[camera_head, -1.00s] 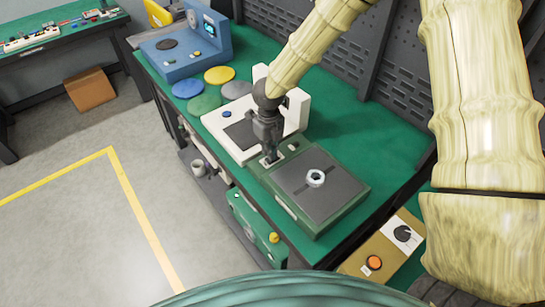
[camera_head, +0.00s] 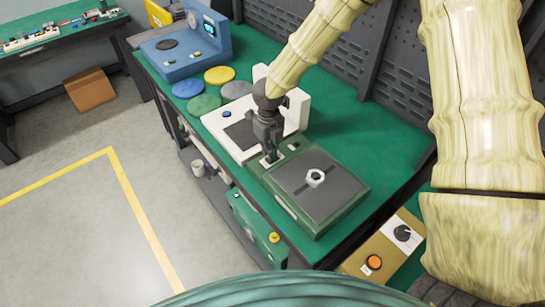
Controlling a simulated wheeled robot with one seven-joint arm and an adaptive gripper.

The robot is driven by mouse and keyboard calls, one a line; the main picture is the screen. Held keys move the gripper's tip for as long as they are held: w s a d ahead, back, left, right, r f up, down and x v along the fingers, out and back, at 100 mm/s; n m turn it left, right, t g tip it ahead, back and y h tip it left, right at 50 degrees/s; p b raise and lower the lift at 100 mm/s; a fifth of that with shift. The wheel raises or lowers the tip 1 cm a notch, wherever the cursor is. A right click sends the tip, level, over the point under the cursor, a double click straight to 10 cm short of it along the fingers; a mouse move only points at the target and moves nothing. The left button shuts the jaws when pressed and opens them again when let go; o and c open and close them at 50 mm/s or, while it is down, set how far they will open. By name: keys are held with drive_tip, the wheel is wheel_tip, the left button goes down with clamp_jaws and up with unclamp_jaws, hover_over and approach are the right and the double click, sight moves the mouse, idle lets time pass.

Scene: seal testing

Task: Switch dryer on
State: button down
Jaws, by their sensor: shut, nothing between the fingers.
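My gripper (camera_head: 269,160) points down, with its fingers shut and empty. Its tips are at a small pale switch plate (camera_head: 271,163) on the back left end of a green device with a dark flat top (camera_head: 306,206). The fingers hide most of the switch plate, so I cannot tell the switch's position or whether the tips touch it. No readable label shows which machine is the dryer.
A white machine (camera_head: 296,106) stands just behind my gripper. Round coloured pads (camera_head: 204,103) and a blue machine (camera_head: 187,48) are farther back on the green bench (camera_head: 365,135). A tan box with an orange button (camera_head: 374,262) is at lower right.

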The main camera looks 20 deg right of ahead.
drive_tip(key=shift+f+b, duration=0.45)
drive_tip(key=shift+f, duration=0.65)
idle(0.8)
drive_tip(key=shift+r+p, duration=3.1)
drive_tip(key=shift+r, duration=0.4)
